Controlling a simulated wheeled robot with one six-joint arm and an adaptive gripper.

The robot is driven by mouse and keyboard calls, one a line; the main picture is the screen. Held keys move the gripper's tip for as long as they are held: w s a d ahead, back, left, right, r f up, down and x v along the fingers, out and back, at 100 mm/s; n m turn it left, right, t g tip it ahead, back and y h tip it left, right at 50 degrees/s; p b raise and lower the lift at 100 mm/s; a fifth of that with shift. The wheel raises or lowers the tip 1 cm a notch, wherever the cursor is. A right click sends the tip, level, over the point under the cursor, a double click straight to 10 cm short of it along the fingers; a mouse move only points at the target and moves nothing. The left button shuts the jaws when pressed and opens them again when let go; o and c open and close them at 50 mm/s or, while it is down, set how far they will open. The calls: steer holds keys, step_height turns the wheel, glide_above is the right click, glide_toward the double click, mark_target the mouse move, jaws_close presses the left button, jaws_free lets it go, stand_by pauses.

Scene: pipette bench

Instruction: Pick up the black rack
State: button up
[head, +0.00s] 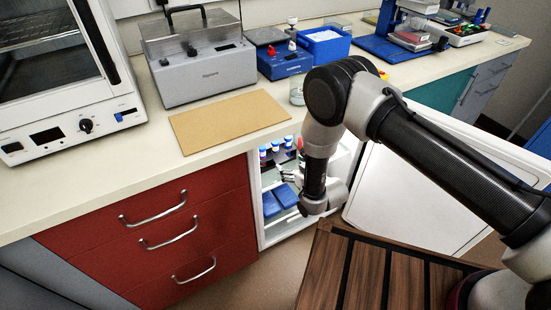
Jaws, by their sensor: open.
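In the head view a small open fridge (256,200) stands under the counter, to the right of the red drawers. On its upper shelf is a small dark rack (281,158), partly hidden, with several small vials with blue or red caps in or around it. My gripper (287,177) is at the fridge opening, just below and in front of the vials, pointing left. It is open, and nothing shows between its fingers. My arm and wrist hide the right part of the shelf. I cannot tell whether the fingers touch the rack.
Blue boxes (279,203) lie on a lower fridge shelf. The open white fridge door (400,195) is to the right, behind my arm. The counter above holds a tan board (230,120), a grey instrument (200,68) and a blue device (284,62). Red drawers (165,225) stand left.

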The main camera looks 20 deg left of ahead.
mark_target(280, 157)
steer(key=x, duration=0.7)
steer(key=shift+w+a+r, duration=0.15)
steer(key=shift+w+a, duration=0.1)
steer(key=shift+a, duration=0.05)
steer(key=shift+c, duration=0.2)
steer(key=c, duration=1)
steer(key=shift+c, duration=0.8)
steer(key=shift+r, duration=0.15)
